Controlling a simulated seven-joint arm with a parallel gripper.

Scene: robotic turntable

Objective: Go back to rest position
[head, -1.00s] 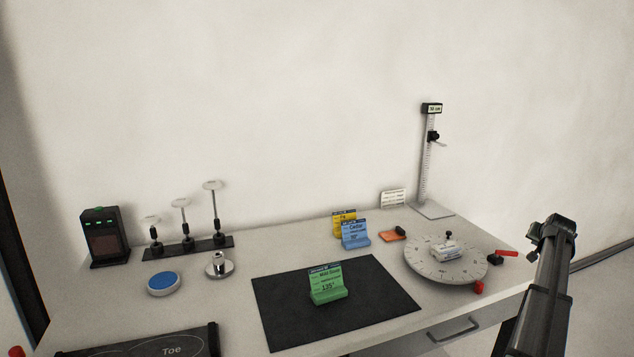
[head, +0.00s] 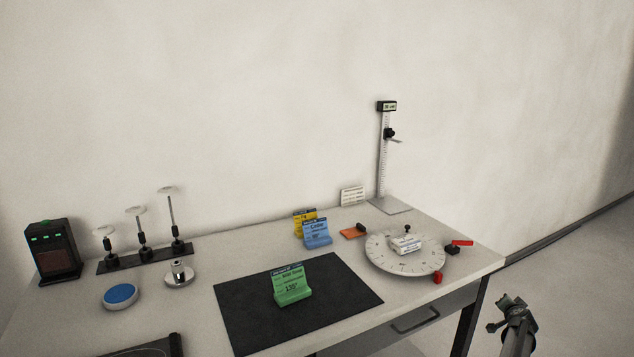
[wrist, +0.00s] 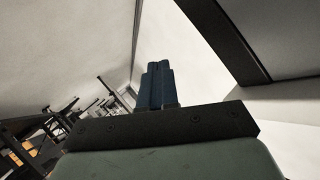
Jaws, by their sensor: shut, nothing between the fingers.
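My gripper (head: 508,303) is at the lower right in the head view, off the table's right end and lower than the tabletop. In the wrist view its two dark blue fingers (wrist: 160,85) lie together, shut with nothing between them. The round grey turntable (head: 405,262) stands at the right end of the table with a small white block (head: 406,244) on it. My gripper is clear of the turntable and touches nothing on the table.
The table (head: 330,240) holds a black mat (head: 240,320) with a green card stand (head: 291,285), blue (head: 317,233) and yellow cards, a height gauge (head: 384,160), a blue button (head: 121,295) and a black device (head: 55,250). Floor right of the table is free.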

